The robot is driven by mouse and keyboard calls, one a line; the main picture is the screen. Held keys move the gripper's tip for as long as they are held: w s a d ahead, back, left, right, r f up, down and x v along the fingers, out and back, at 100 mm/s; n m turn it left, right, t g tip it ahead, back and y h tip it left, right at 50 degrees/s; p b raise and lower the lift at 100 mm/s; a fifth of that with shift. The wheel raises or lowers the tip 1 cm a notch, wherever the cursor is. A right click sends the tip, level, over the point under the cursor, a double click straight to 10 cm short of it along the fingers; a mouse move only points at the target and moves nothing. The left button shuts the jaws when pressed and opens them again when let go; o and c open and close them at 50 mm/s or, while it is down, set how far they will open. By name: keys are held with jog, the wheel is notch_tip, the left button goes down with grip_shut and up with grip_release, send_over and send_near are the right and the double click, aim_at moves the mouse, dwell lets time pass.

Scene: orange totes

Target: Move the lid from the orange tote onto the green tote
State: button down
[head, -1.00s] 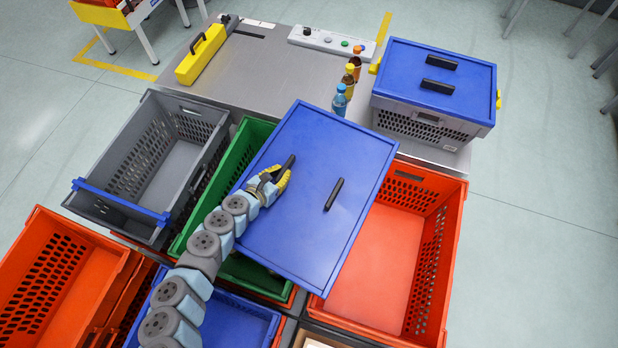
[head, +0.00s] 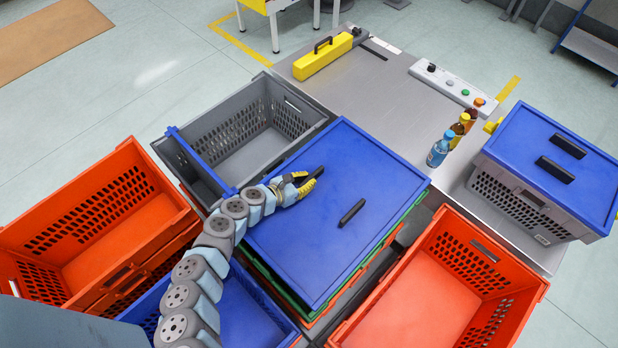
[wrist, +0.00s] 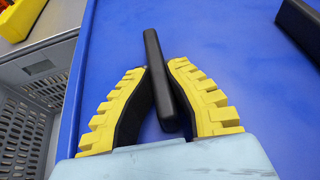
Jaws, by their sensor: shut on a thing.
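The blue lid (head: 345,180) lies over the green tote (head: 290,304), covering its opening; only a thin strip of the green rim shows along the front and right edges. I cannot tell whether the lid rests fully on the rim. My gripper (head: 312,180) is shut on one of the lid's two black handles, near its left side; the wrist view shows the yellow fingers on both sides of that handle (wrist: 160,80). The other handle (head: 352,213) is free. The orange tote (head: 440,290) to the right is open and looks empty.
A grey crate (head: 290,85) with a blue bar stands behind left. Orange totes (head: 110,225) are at left, a blue tote (head: 245,315) in front. A grey tote with another blue lid (head: 530,140) and bottles (head: 440,148) stand on the metal table at right.

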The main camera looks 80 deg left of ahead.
jog(key=shift+a+f+b, duration=0.1)
jog(key=shift+f+b, duration=0.6)
jog(key=shift+f, duration=1.3)
jog(key=shift+f+b, duration=1.65)
jog(key=c, duration=1.1)
grip_release()
jog(key=shift+c, duration=0.2)
jog(key=shift+s, duration=0.1)
jog(key=v, duration=1.1)
jog(key=shift+s+d+r, duration=0.25)
jog(key=shift+r, duration=0.05)
